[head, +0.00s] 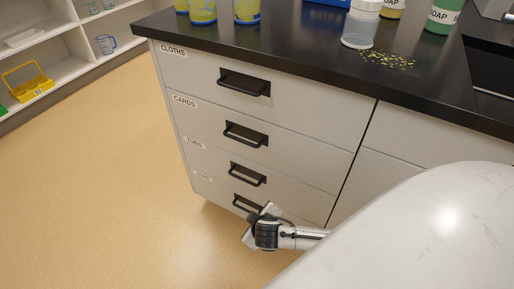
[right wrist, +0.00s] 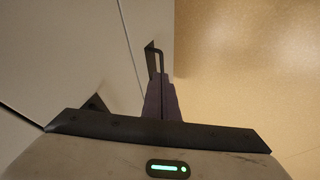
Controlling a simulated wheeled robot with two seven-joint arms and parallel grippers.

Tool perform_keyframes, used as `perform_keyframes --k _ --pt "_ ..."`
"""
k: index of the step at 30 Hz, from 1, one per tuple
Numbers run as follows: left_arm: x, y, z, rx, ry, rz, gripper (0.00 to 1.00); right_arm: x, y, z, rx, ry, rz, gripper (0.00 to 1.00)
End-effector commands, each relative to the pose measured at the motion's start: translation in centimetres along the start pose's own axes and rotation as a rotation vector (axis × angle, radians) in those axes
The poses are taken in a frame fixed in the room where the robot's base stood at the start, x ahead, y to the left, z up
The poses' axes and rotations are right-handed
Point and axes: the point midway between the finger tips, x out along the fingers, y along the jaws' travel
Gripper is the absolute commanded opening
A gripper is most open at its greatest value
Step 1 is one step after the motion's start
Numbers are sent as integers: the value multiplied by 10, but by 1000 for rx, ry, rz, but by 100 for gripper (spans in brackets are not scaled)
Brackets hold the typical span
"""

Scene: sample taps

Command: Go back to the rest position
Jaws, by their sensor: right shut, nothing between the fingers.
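My right gripper (head: 264,226) is low in front of the drawer unit, close to the bottom drawer's black handle (head: 246,204). In the right wrist view its dark fingers (right wrist: 161,98) are together with nothing between them. They point towards a black handle (right wrist: 155,60), overlapping its near end in the picture; I cannot tell whether they touch it. My left gripper is in neither view.
The white drawer unit (head: 290,116) has a stack of shut-looking drawers with black handles. On its black counter (head: 290,46) stand yellow-and-blue containers (head: 203,12), a clear jar (head: 358,30), soap bottles and scattered yellow bits (head: 388,60). Shelves (head: 62,72) stand at left; the floor (head: 100,190) between is clear.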

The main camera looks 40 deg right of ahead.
Motion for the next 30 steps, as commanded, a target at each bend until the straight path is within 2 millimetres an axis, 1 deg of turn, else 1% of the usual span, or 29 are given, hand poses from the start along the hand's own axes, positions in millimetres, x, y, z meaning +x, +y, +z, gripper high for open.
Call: perform_keyframes --k 1,3,11,14,17,19,21,24,27,30 --pt "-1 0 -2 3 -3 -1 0 -5 1 0 0 -1 0 0" --pt "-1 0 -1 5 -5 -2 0 -8 0 0 0 -1 0 0" --pt "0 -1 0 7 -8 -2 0 -10 -1 1 0 -1 -2 0" --pt "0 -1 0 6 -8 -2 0 -19 -10 1 10 -7 -23 0" --pt "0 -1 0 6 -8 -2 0 -47 -33 2 41 -29 -83 0" --pt "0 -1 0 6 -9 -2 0 -78 -48 5 71 -54 -141 0" --pt "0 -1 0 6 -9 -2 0 -110 -55 9 100 -81 -194 0" --pt "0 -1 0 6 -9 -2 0 -146 -55 16 127 -111 -250 0" --pt "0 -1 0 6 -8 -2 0 -174 -50 23 143 -132 -287 0" --pt "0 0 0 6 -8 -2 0 -198 -44 30 155 -148 -315 0"
